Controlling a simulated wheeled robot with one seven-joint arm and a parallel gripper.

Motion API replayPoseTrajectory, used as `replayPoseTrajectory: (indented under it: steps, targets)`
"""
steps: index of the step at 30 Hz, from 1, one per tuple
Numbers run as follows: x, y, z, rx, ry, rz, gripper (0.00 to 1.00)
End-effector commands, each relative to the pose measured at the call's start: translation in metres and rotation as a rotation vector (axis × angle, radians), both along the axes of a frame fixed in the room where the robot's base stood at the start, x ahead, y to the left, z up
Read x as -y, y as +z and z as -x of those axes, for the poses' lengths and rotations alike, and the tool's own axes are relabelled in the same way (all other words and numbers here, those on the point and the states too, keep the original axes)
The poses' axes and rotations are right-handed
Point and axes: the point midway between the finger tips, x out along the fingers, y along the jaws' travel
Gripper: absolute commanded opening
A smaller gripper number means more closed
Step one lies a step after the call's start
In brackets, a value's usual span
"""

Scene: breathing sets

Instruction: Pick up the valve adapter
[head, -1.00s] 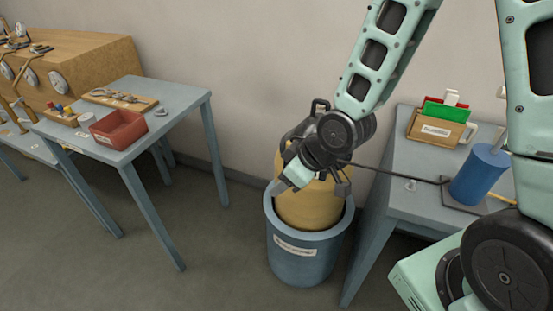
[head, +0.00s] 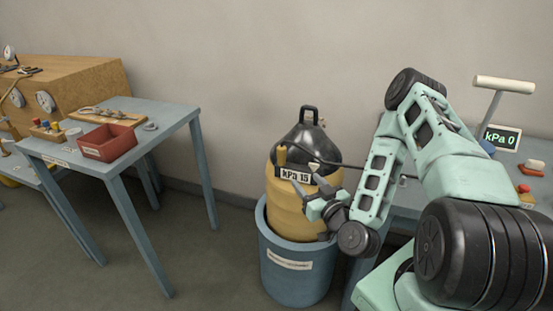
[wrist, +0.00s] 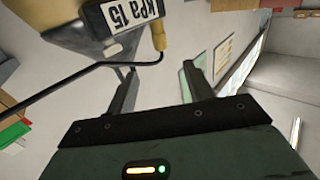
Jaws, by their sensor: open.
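I cannot pick out the valve adapter for certain. A small grey ring-shaped piece (head: 150,126) lies on the left table beside the red bin, and a small pale fitting (head: 403,181) shows at the right bench's edge; both are too small to identify. My gripper (head: 312,200) is in front of the yellow cylinder, above the blue tub, apart from both small pieces. In the wrist view its two fingers (wrist: 159,82) are spread with nothing between them.
The yellow cylinder (head: 288,208) with a black top and "kPa 15" label stands in the blue tub (head: 290,278). A dark hose (head: 360,166) runs right. The left table (head: 177,118) holds a red bin (head: 109,141).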

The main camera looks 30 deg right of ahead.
Motion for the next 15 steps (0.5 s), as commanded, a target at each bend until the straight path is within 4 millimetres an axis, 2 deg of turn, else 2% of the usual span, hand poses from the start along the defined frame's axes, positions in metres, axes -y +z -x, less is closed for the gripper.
replayPoseTrajectory:
  steps: [6,15]
  targets:
    - [0.000,0.001,-0.023,0.009,0.008,0.007,0.52]
    - [0.011,0.005,-0.085,0.007,0.000,0.003,0.52]
